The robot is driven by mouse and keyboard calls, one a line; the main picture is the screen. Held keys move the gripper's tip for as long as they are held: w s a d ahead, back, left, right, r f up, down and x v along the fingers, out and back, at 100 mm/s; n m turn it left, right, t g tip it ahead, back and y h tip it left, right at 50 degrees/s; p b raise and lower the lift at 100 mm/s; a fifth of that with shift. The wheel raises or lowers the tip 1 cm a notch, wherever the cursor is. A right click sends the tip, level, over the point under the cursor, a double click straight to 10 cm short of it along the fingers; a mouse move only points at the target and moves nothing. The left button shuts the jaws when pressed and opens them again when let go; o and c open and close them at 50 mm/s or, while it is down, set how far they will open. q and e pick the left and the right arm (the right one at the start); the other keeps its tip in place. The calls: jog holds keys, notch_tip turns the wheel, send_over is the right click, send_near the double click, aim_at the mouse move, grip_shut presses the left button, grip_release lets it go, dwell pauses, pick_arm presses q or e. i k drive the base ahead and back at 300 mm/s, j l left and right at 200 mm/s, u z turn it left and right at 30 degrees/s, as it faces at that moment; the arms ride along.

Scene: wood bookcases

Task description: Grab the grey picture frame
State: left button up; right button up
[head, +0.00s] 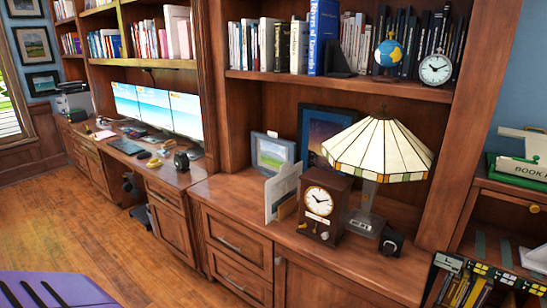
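The grey picture frame (271,154) stands upright on the wooden bookcase counter, against the back of the lower shelf bay. It holds a landscape picture with green ground and a pale sky. A white upright folder or holder (281,191) in front hides its lower right corner. A larger dark blue framed picture (325,134) stands just to its right. Neither of my grippers shows in the head view.
A brown wooden clock (323,203) and a stained-glass lamp (378,150) stand right of the frame. A desk with several monitors (155,108) is at left. Books fill the upper shelves. The wood floor (70,222) is open in front; a purple object (55,288) is bottom left.

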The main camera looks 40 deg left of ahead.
aim_at(268, 153)
jog(key=u, duration=1.25)
